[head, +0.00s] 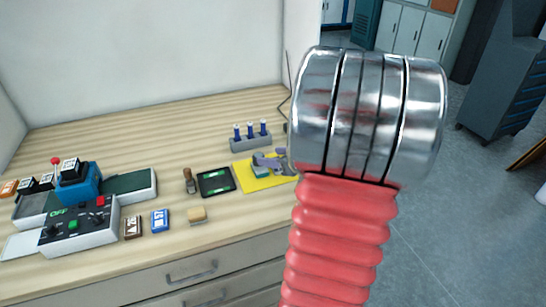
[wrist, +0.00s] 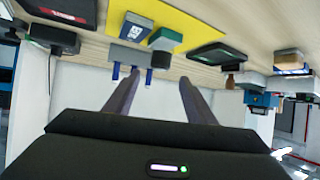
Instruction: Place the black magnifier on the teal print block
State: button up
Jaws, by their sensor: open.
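A grey holder with blue-topped pieces (head: 250,143) stands behind the yellow mat (head: 252,186). A black tray with green marks (head: 216,181) and a brown stamp (head: 189,180) are left of it. Printed blocks (head: 160,220) and a control box (head: 80,230) lie further left. Bare wood separates them.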

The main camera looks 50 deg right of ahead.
dwell(0.4)
jog(key=w+a+r+m+g+h, duration=0.15)
jog(key=w+a+r+h, duration=0.35)
jog(key=a+r, duration=0.5)
jog(key=s+a+n+g+y, duration=0.1)
jog(key=s+a+y, duration=0.1)
jog(key=s+a, duration=0.3)
jog(key=s+a+f+g+y, duration=0.1)
jog(key=s+a, duration=0.4)
jog(key=a, duration=0.9)
jog(key=s+a+f+n+g+y, duration=0.1)
jog(key=s+a+g+y, duration=0.2)
jog(key=a, duration=0.7)
jog(key=shift+s+f+n, duration=0.25)
jog(key=shift+s+n, duration=0.1)
jog(key=shift+s, duration=0.65)
